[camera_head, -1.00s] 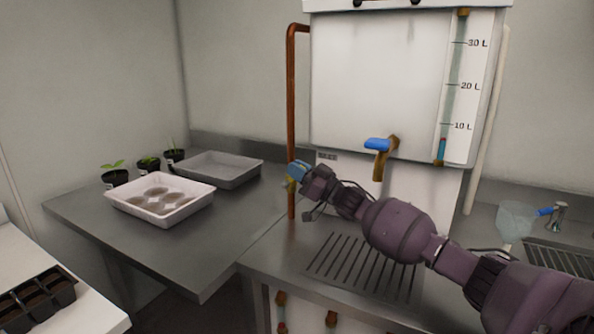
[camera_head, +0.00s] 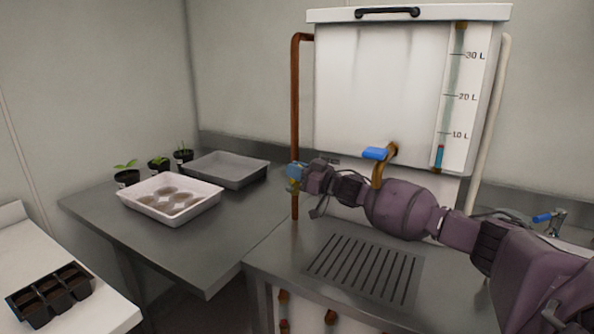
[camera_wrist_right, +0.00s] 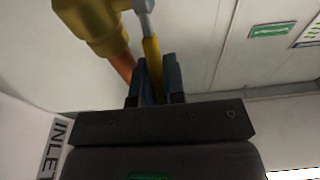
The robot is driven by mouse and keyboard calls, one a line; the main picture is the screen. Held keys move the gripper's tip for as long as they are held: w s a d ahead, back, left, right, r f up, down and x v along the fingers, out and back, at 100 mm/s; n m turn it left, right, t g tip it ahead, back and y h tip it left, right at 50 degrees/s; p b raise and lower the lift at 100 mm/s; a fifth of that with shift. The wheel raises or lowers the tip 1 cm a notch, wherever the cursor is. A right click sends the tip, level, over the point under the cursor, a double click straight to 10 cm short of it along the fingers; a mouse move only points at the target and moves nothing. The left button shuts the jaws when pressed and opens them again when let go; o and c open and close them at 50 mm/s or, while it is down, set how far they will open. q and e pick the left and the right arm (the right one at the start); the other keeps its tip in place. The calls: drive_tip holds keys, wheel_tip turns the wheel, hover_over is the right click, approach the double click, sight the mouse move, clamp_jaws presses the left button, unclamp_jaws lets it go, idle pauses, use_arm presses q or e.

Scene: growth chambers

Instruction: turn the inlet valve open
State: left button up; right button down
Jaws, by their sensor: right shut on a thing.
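The inlet valve is on the copper pipe (camera_head: 296,100) at the left side of the white tank (camera_head: 370,90). In the right wrist view its brass body (camera_wrist_right: 95,25) and yellow lever (camera_wrist_right: 152,52) show close up, with an "INLET" label (camera_wrist_right: 53,148) at the lower left. My right gripper (camera_head: 295,173) is at the valve. It also shows in the right wrist view (camera_wrist_right: 157,80), its two fingers shut on the yellow lever. In the head view the gripper mostly hides the valve. My left gripper is in neither view.
A blue-handled tap (camera_head: 376,153) sticks out of the tank front, close above my right arm. A drain grate (camera_head: 365,268) lies in the counter. A white tray (camera_head: 205,208), grey tray (camera_head: 240,172) and small potted plants (camera_head: 158,164) stand on the left table.

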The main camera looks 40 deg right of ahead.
drive_tip(key=c, duration=1.5)
unclamp_jaws()
drive_tip(key=shift+s+d, duration=0.25)
drive_tip(key=shift+s, duration=0.3)
drive_tip(key=p+v, duration=0.2)
drive_tip(key=v, duration=0.7)
drive_tip(key=shift+s+f, duration=0.2)
drive_tip(key=shift+s, duration=0.1)
